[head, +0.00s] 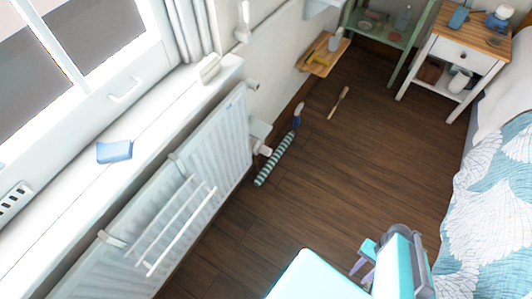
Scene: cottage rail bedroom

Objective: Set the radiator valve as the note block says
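The white radiator (205,150) runs below the window sill. A small white knob-like fitting (262,148), which looks like its valve, sits low at the radiator's far end; its setting is too small to read. A blue block (114,151) lies on the sill; I cannot tell if it is the note block. A cream block-like object (208,68) is at the sill's far end, with no readable writing. My gripper (360,275) is at the lower right above the floor, well apart from the radiator. Its fingers look apart and empty.
A drying rack (175,225) hangs on the radiator. The bed (495,210) bounds the right; the middle floor is clear.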

